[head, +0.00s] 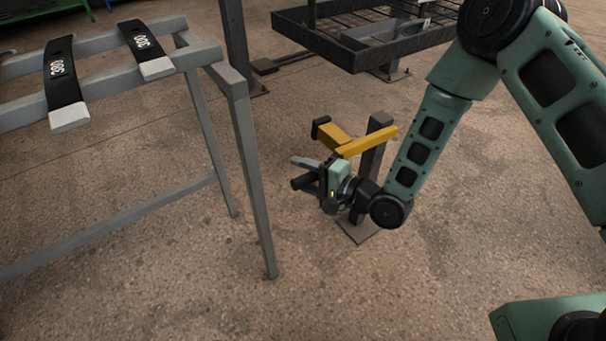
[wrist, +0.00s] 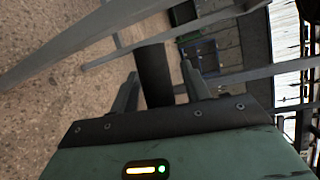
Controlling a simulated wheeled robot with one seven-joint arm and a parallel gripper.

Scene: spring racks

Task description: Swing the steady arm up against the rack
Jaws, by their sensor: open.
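The steady arm (head: 366,142) is a yellow bar on a dark post (head: 372,165) standing on a floor plate. A short yellow piece (head: 335,137) with a black end joins it. My gripper (head: 306,173) is just in front of and below the yellow parts, its fingers pointing left. A dark cylinder (head: 301,183) shows by the fingers. In the wrist view a dark bar (wrist: 154,72) lies between my open fingers (wrist: 160,88). I cannot tell whether they touch it. My gripper hides part of the post. The grey rack (head: 238,90) stands to the left.
Two black straps (head: 61,75) with pale ends lie over the grey rack's rails. A dark mesh-floored rack (head: 360,52) stands at the back. The concrete floor (head: 400,290) in front is clear. The grey rack's near leg (head: 258,200) is close to my gripper's left.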

